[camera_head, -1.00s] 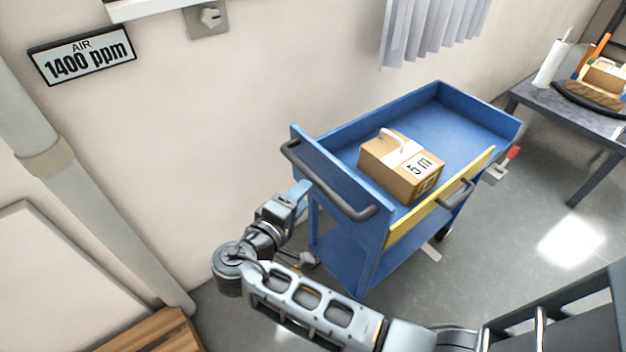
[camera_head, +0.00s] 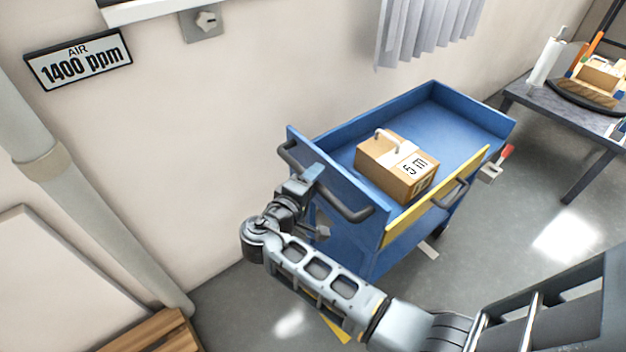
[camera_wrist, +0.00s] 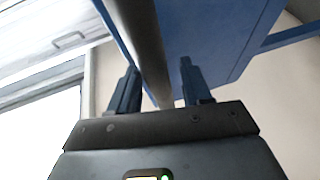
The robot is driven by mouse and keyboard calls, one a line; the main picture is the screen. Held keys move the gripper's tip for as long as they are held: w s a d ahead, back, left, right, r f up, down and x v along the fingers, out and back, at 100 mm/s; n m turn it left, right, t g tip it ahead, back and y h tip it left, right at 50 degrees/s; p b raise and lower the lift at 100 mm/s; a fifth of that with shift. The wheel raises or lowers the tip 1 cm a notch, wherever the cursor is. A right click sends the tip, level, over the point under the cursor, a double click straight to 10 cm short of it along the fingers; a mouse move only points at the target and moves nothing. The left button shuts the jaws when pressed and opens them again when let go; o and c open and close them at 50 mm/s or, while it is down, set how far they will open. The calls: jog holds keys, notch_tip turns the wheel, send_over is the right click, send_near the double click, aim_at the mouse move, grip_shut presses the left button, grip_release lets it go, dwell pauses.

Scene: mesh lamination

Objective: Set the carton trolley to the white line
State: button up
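The blue trolley (camera_head: 352,238) stands beside the wall, with a grey tubular push handle (camera_head: 345,210) on its near left end. A brown carton (camera_head: 385,178) marked "5 m" lies in its top tray. My gripper (camera_head: 312,176) is at the handle. In the wrist view my gripper (camera_wrist: 155,88) is open, with the handle bar (camera_wrist: 143,45) running between its two separated fingers. I cannot tell whether either finger touches the bar.
A red-tipped lever (camera_head: 507,152) sticks out at the trolley's right side. A grey table (camera_head: 560,112) with goods stands at the right. A wooden slatted piece (camera_head: 155,335) and a pipe (camera_head: 90,215) are at the left. A yellow strip (camera_head: 336,331) shows behind my arm. Grey floor is open at the right.

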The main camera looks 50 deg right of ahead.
grip_shut()
dwell(0.3)
